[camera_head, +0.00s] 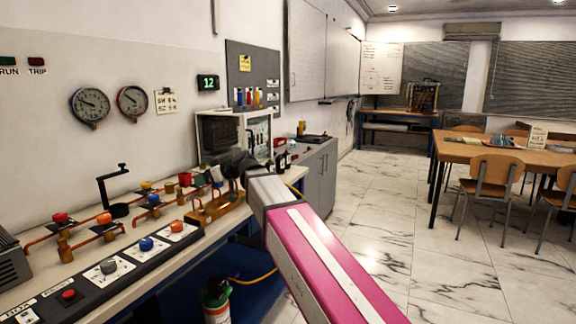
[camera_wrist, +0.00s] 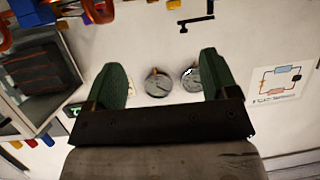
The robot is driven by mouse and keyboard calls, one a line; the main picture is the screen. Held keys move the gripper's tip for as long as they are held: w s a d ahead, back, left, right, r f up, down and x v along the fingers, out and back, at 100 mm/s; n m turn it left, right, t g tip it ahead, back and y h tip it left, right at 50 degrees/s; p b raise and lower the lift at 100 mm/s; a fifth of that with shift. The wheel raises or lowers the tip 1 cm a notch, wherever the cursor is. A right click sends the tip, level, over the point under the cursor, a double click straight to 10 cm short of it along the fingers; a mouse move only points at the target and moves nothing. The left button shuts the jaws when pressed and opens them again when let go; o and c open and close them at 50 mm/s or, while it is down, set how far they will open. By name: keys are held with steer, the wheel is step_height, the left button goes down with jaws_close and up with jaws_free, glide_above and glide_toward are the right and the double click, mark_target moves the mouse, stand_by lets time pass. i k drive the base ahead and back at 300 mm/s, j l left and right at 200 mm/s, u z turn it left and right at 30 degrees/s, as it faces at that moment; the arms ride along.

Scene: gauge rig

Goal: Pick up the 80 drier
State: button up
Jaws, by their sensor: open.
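I cannot pick out a drier marked 80 in either view; no such marking is legible. A brass-coloured rack (camera_head: 217,207) stands on the bench below my gripper, and small fittings near it are partly hidden by my arm. My gripper (camera_head: 228,164) is held above the bench in the head view. In the wrist view my gripper (camera_wrist: 162,64) has its two green fingers wide apart, with nothing between them. Beyond them are the wall and two round gauges.
The bench (camera_head: 150,268) carries copper pipes, coloured valves and a black hooked stand (camera_head: 114,190). A white cabinet (camera_head: 235,133) stands behind my gripper, with dark bottles (camera_head: 283,160) to its right. A green-and-white cylinder (camera_head: 217,302) is below the bench.

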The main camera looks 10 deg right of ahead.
mark_target(280, 161)
steer(key=i+l+z, duration=0.2)
steer(key=i+l, duration=0.35)
steer(key=i+l+z, duration=0.15)
steer(key=i+l, duration=0.25)
steer(key=i, duration=0.2)
